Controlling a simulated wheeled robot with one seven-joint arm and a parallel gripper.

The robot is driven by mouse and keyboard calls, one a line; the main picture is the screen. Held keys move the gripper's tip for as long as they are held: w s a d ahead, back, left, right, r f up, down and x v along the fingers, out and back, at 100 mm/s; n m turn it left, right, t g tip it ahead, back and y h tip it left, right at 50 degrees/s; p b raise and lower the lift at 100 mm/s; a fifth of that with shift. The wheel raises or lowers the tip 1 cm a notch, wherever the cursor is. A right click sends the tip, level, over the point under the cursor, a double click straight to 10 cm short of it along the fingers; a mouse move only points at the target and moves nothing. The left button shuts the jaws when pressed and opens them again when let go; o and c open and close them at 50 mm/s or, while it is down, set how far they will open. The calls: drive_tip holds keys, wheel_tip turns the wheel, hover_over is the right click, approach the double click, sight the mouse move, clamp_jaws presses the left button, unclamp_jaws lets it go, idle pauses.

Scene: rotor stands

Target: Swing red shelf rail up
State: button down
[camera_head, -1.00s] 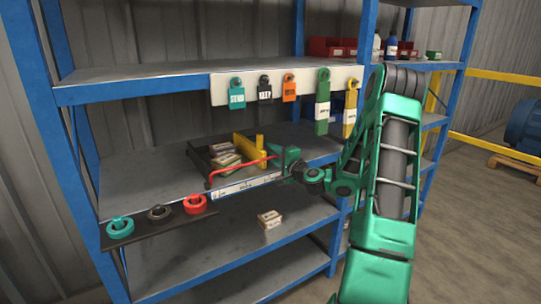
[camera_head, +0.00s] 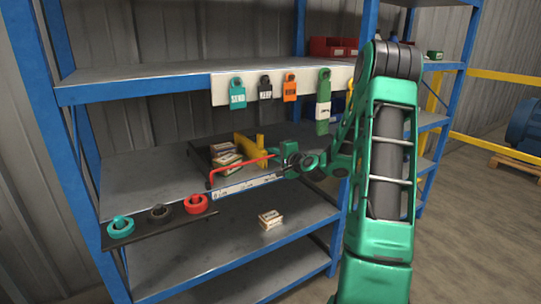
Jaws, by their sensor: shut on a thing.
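The red shelf rail (camera_head: 240,167) runs along the front edge of the middle shelf, in front of a dark tray (camera_head: 203,162) with several small boxes. Its left end bends down towards the shelf edge. My gripper (camera_head: 283,156) is at the rail's right end, beside the yellow block, and is shut on the rail. The fingertips are small and partly hidden by the green wrist, so the exact grip is unclear.
A yellow block (camera_head: 252,152) stands behind the rail. Teal, black and orange tags (camera_head: 265,87) hang above from a white strip (camera_head: 220,90). Rings, including a red one (camera_head: 196,204), lie on a black ledge at front left. A small box (camera_head: 270,219) sits on the lower shelf.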

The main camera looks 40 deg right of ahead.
drive_tip(key=shift+a+f, duration=0.1)
drive_tip(key=shift+f, duration=0.05)
drive_tip(key=c, duration=1.8)
unclamp_jaws()
drive_tip(key=shift+c, duration=0.2)
drive_tip(key=s+r, duration=0.2)
drive_tip(key=s, duration=0.8)
drive_tip(key=shift+s+a+r, duration=0.15)
drive_tip(key=shift+a, duration=0.25)
drive_tip(key=shift+g, duration=0.3)
